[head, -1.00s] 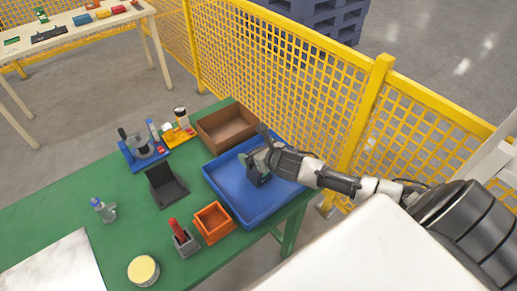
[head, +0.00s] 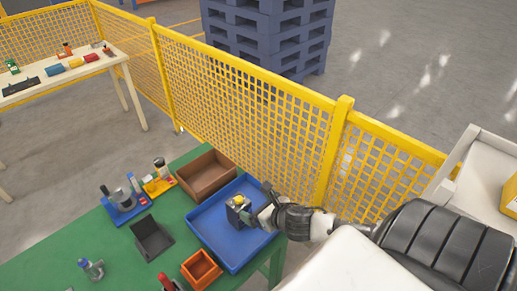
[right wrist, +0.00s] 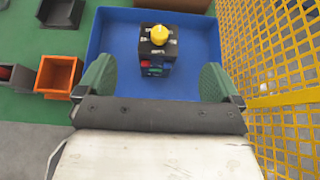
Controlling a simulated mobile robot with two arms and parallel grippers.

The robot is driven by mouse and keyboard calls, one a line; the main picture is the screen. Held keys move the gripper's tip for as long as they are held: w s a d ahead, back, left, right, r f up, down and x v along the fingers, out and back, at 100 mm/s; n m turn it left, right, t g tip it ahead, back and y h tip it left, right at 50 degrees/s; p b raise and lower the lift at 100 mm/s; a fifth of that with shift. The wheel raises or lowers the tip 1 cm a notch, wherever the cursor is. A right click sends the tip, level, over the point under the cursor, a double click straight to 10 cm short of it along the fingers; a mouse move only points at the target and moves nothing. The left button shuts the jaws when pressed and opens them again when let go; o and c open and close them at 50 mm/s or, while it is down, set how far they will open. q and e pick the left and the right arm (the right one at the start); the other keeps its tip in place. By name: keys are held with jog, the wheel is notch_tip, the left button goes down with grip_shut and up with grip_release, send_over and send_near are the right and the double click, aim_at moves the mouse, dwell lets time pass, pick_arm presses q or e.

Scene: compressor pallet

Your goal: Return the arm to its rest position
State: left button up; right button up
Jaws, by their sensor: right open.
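My right gripper (head: 264,204) is open and empty over the near right part of the blue tray (head: 225,258) in the head view. In the right wrist view its two green-padded fingers (right wrist: 158,84) stand wide apart. A dark block with a yellow round top (head: 239,205) stands in the blue tray just beyond the fingers. In the right wrist view the block (right wrist: 152,49) shows red, blue and green parts on its near side, and a gap lies between it and the fingers. My left gripper is not in view.
A yellow mesh fence (head: 250,88) runs close behind the green table (head: 75,243). A brown box (head: 207,174), an orange bin (head: 201,270) and a black holder (head: 152,238) stand around the tray. A dark blue pallet stack (head: 268,32) stands beyond the fence.

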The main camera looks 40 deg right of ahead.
dwell(0.5)
jog(key=s+a+r+m+g, duration=0.2)
jog(key=s+a+m+g, duration=0.5)
jog(key=m, duration=1)
jog(key=s+a+r+m+g, duration=0.1)
jog(key=s+a+r+m, duration=0.3)
jog(key=s+m, duration=1)
notch_tip(320, 180, down, 31)
jog(key=w+a+m+g+b, duration=0.1)
jog(key=w+m+g+b, duration=0.15)
jog(key=m+b, duration=0.2)
jog(key=s+d+f+b, duration=0.1)
jog(key=s+f+b, duration=0.2)
jog(key=s+f, duration=0.5)
jog(key=s+d+f+n+b, duration=0.1)
jog(key=s+f, duration=0.6)
jog(key=f, duration=0.7)
jog(key=shift+s+d+g+h+b, duration=0.3)
jog(key=shift+s+g+h+b, duration=0.1)
jog(key=shift+b, duration=0.5)
